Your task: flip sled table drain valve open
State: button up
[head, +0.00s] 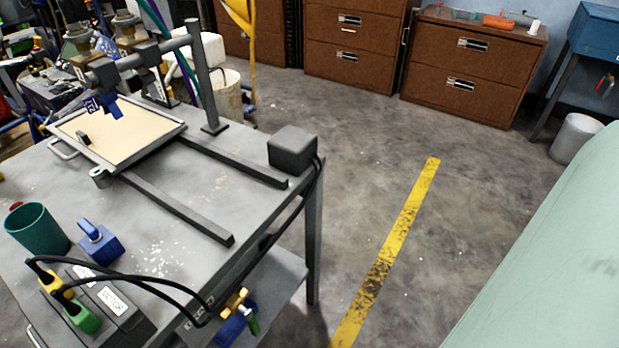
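A grey metal table (215,185) fills the left side of the head view. A framed tray (155,143) with a cream surface sits on it at two dark rails (180,208). A small cup-like part (99,178) is at the tray's near corner. My gripper is not in view.
A pale green surface (560,255) fills the lower right. Open floor (360,215) lies between.

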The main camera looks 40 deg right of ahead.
aim_at(253, 321)
jog(key=l+z, duration=0.1)
jog(key=z, duration=0.35)
jog(key=k+j+z, duration=0.2)
jog(key=k+j, duration=0.75)
jog(key=i+l, duration=0.25)
jog(key=l, duration=0.25)
